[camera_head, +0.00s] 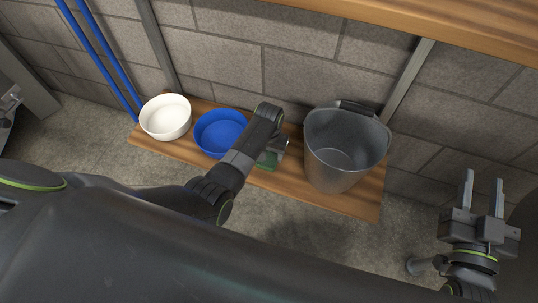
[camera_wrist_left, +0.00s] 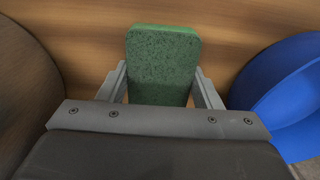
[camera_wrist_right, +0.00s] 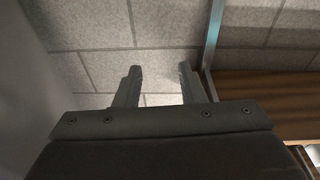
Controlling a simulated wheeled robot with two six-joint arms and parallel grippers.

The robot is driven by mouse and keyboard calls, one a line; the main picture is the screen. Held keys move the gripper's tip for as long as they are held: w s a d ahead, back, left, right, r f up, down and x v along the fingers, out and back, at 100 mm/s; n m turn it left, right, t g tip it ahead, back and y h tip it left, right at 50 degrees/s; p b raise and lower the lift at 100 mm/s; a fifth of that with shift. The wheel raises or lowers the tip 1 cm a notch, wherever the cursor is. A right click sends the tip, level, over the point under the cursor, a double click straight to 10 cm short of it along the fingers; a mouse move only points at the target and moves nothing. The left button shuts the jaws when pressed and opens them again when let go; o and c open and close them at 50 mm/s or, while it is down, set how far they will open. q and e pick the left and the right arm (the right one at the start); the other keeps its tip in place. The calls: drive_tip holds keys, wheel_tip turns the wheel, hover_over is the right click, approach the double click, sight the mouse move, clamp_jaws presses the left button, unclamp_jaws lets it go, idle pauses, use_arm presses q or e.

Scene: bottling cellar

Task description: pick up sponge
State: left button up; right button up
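The green sponge (camera_head: 267,160) is on the low wooden shelf between the blue bowl and the grey bucket, partly hidden by my left wrist in the head view. My left gripper (camera_wrist_left: 161,75) is over it, with its fingers on either side of the sponge (camera_wrist_left: 162,60) in the left wrist view. The fingers are spread wide and stand very close to the sponge's sides; any contact is hard to make out. The fingertips are hidden in the head view. My right gripper (camera_head: 482,190) is open and empty at the right, away from the sponge.
On the wooden shelf (camera_head: 350,199), the blue bowl (camera_head: 219,133) and a white bowl (camera_head: 165,117) stand left of the sponge. The grey bucket (camera_head: 345,150) stands close on its right. A block wall is behind, and a wooden board (camera_head: 440,22) is above.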

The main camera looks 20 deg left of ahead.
sight(269, 153)
use_arm(q)
drive_tip(key=c, duration=0.3)
drive_tip(key=shift+r, duration=0.1)
use_arm(e)
drive_tip(key=shift+f, duration=0.1)
